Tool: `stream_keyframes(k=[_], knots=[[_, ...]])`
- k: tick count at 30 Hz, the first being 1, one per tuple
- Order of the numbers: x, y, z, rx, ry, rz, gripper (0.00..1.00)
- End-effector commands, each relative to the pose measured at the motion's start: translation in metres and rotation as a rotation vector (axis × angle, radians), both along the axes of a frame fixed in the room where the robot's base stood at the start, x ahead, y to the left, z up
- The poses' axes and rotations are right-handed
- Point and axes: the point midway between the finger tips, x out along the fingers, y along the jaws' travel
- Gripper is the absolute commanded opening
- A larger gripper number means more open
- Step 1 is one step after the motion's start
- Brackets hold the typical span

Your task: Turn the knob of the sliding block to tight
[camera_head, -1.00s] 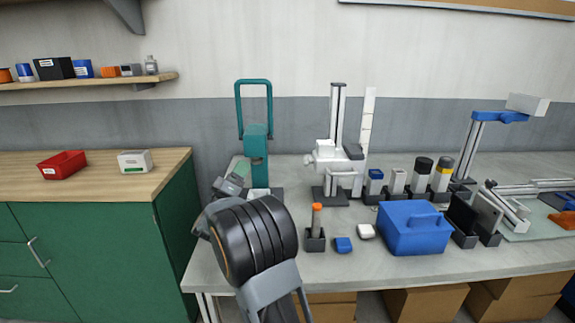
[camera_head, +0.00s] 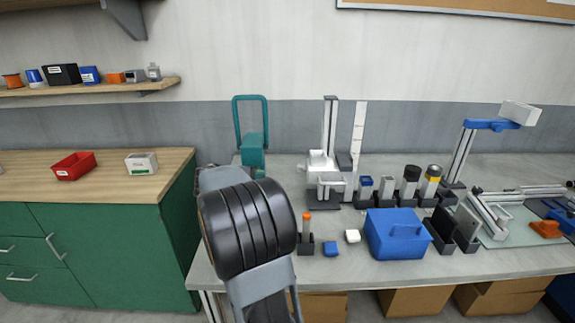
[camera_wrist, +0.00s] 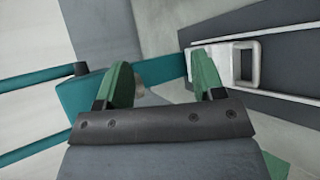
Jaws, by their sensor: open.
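The white sliding block (camera_head: 321,163) sits low on an upright post (camera_head: 330,122) with a dark base, near the back of the grey bench in the head view. Its knob is too small to make out clearly, and I cannot tell how it is turned. My gripper (camera_wrist: 163,76) is open and empty in the wrist view, its two green fingers apart. In the head view my arm hides it; it is to the left of the sliding block. A pale square loop (camera_wrist: 242,64) on a dark grey strip lies right of the fingers in the wrist view; I cannot tell what it belongs to.
A teal press with a tall handle (camera_head: 253,145) stands behind my arm and shows close to the left finger in the wrist view (camera_wrist: 82,98). A blue bin (camera_head: 396,236), an orange-topped tool (camera_head: 307,222) and several holders crowd the bench right of my arm.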

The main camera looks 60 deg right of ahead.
Motion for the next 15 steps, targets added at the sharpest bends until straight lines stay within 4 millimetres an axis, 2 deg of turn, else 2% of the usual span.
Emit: stream_keyframes(k=[1, 3, 6, 11, 15], knots=[[-0.009, -0.005, 0.014, -0.050, 0.007, -0.043, 0.62], [-0.019, -0.010, 0.026, -0.109, 0.013, -0.088, 0.62], [-0.027, -0.014, 0.037, -0.159, 0.015, -0.127, 0.62], [-0.033, -0.027, 0.038, -0.185, 0.019, -0.146, 0.62], [-0.037, -0.049, 0.031, -0.183, 0.019, -0.147, 0.62]])
